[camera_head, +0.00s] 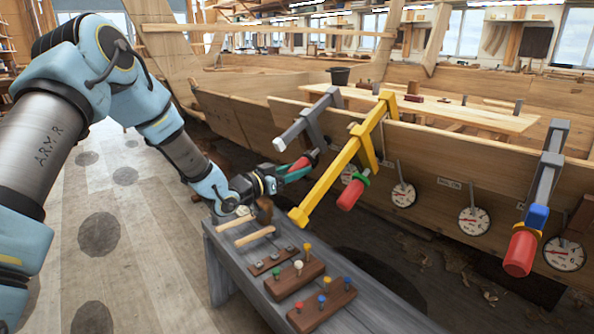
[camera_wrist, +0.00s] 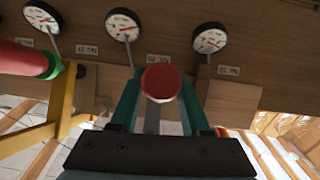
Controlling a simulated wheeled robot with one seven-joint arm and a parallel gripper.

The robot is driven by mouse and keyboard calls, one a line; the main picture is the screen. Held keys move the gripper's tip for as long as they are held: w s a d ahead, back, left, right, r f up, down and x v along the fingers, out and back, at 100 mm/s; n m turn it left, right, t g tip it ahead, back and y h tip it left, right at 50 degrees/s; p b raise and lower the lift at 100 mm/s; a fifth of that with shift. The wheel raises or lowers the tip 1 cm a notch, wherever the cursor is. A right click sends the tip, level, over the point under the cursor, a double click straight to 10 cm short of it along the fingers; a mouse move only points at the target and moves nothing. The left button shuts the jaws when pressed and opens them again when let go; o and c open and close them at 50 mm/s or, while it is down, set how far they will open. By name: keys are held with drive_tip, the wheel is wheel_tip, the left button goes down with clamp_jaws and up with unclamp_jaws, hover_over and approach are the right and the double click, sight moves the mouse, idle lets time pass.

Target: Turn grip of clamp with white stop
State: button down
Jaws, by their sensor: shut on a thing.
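My gripper (camera_head: 297,169) is shut on the red grip (camera_head: 302,162) of the left grey clamp (camera_head: 312,118), which hangs over the hull plank. In the wrist view, my gripper (camera_wrist: 160,90) has its teal fingers on either side of that red grip (camera_wrist: 161,79), seen end-on. A thin white edge, perhaps the white stop (camera_wrist: 158,100), shows just below it. The fingers hide most of the rest. The yellow clamp (camera_head: 345,160) beside it has a green stop (camera_head: 361,178) and red grip (camera_head: 350,195). The right grey clamp (camera_head: 548,170) has a blue stop (camera_head: 537,215).
Dial gauges (camera_head: 403,195) hang along the hull plank (camera_head: 440,155), with small labels. A grey bench (camera_head: 240,265) below my gripper holds a mallet (camera_head: 264,210) and wooden blocks with coloured pegs (camera_head: 298,280). The yellow clamp is close on the right. The floor at left is open.

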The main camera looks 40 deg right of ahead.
drive_tip(key=shift+w+g, duration=0.1)
drive_tip(key=shift+g, duration=0.2)
drive_tip(key=n+g, duration=0.2)
drive_tip(key=shift+g, duration=0.3)
drive_tip(key=shift+n+g, duration=1)
drive_tip(key=shift+g, duration=0.2)
drive_tip(key=shift+s+r+h, duration=0.15)
drive_tip(key=shift+s+h, duration=0.05)
drive_tip(key=shift+h, duration=0.1)
drive_tip(key=shift+c, duration=1.8)
unclamp_jaws()
